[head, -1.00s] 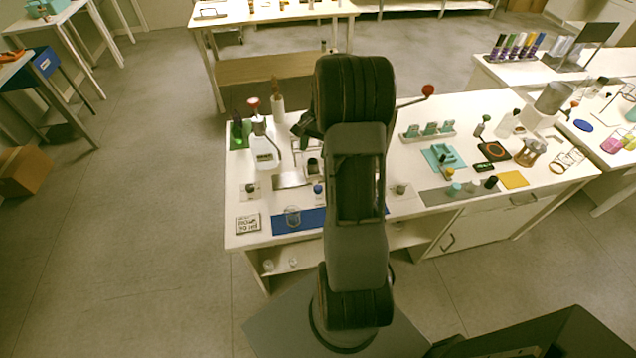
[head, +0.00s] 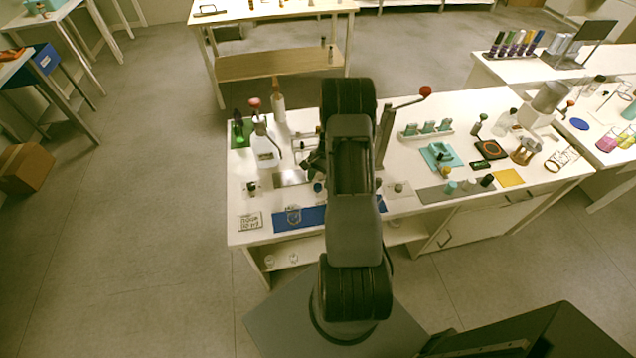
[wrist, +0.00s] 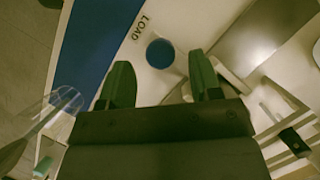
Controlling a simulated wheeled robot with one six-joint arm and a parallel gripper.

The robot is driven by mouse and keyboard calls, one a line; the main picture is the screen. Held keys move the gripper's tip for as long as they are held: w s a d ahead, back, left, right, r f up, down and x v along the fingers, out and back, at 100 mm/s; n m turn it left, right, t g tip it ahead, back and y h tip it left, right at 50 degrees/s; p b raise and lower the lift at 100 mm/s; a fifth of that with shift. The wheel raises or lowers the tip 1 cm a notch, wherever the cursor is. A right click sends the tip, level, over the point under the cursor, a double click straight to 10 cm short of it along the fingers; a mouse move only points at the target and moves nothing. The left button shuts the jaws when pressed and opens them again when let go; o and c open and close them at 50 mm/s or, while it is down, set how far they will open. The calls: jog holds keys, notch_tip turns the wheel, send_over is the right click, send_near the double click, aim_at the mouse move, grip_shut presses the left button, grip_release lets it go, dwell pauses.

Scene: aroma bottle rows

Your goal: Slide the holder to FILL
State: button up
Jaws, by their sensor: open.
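A round blue top (wrist: 160,53) shows in the wrist view beside the printed word LOAD (wrist: 140,27); whether it belongs to the holder I cannot tell. My gripper (wrist: 162,78) is open, its two green fingertips apart and just short of the blue top, which lies between their lines. Nothing is between the fingers. In the head view my gripper (head: 313,165) hangs over the left part of the white bench, partly hidden by my arm. The FILL mark is not readable in either view, and the holder is not clearly visible.
A blue mat (wrist: 95,40) lies left of LOAD, with a clear glass (wrist: 45,118) near it. A grey metal plate (wrist: 245,40) lies to the right. A white bottle (head: 265,150) and a pale frame (wrist: 290,110) stand close by.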

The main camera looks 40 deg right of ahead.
jog(key=shift+x, duration=1.3)
jog(key=shift+c, duration=0.2)
grip_shut()
